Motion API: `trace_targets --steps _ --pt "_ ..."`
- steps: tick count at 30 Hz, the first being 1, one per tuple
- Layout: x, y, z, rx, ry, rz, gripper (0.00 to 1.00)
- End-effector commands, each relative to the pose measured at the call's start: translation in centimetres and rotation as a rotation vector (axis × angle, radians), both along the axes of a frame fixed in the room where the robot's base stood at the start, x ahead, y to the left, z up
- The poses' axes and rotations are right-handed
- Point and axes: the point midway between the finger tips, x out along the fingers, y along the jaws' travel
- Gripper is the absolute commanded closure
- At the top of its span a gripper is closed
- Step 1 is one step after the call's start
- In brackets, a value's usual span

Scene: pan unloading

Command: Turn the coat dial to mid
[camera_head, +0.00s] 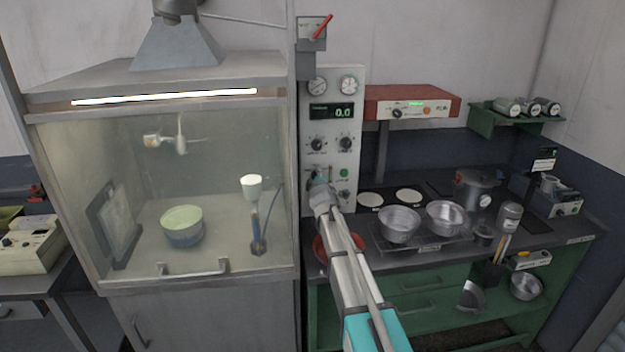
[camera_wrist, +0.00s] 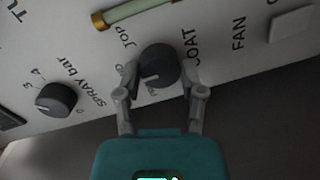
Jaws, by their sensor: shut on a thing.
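The coat dial (camera_wrist: 160,62) is a dark round knob beside the printed word COAT in the wrist view. My gripper (camera_wrist: 159,77) is shut on it, one finger on each side. A pale pointer mark on the dial faces the lower left of that view; the small lettering around it is partly hidden by the fingers, so I cannot read the setting. In the head view my gripper (camera_head: 319,188) reaches the lower part of the upright control panel (camera_head: 333,173) and hides the dial.
The spray bar knob (camera_wrist: 57,99) sits left of my fingers, and a green bar with brass ends (camera_wrist: 133,13) lies above. In the head view a glass-fronted cabinet (camera_head: 110,160) stands left of the panel. Metal pans (camera_head: 398,222) stand on the counter to the right.

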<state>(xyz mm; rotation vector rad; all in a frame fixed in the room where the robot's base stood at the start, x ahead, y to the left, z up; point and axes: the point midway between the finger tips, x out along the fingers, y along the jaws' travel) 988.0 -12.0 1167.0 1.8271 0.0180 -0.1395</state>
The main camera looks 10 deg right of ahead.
Motion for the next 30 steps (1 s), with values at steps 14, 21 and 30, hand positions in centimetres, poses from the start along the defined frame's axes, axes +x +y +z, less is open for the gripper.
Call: trace_targets --steps 14,21,30 --pt "0.01 -0.11 -0.01 -0.001 0.001 -0.002 0.14" --pt "-0.02 -0.07 -0.02 -0.001 0.000 -0.001 0.14" --pt "-0.03 -0.04 -0.02 -0.001 0.000 -0.001 0.14"
